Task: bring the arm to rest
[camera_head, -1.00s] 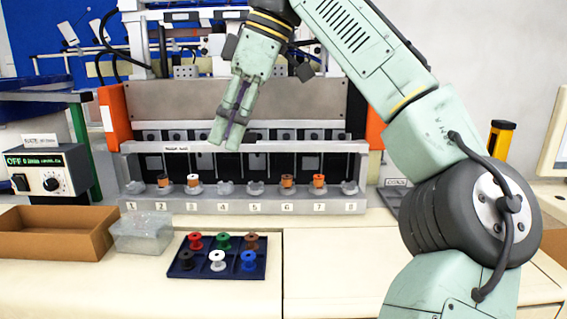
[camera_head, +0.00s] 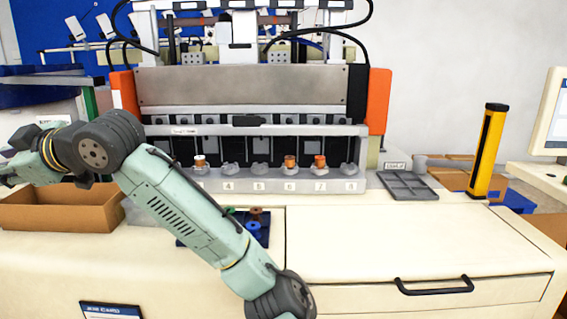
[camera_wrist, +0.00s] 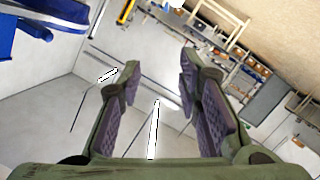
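My arm (camera_head: 190,205) stretches from the lower middle of the head view up to the left, its wrist over the brown box at the left edge. My gripper (camera_wrist: 148,75) shows in the wrist view with its two fingers spread apart and nothing between them. In the head view only part of the hand shows at the left edge, so the fingertips cannot be made out there. The wrist view looks out at a tilted room, away from the bench.
A feeder rack (camera_head: 270,185) holds several spools on numbered posts. My arm partly hides a dark blue spool tray (camera_head: 263,238) and covers the rack's left end. A brown box (camera_head: 85,208) lies below my wrist.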

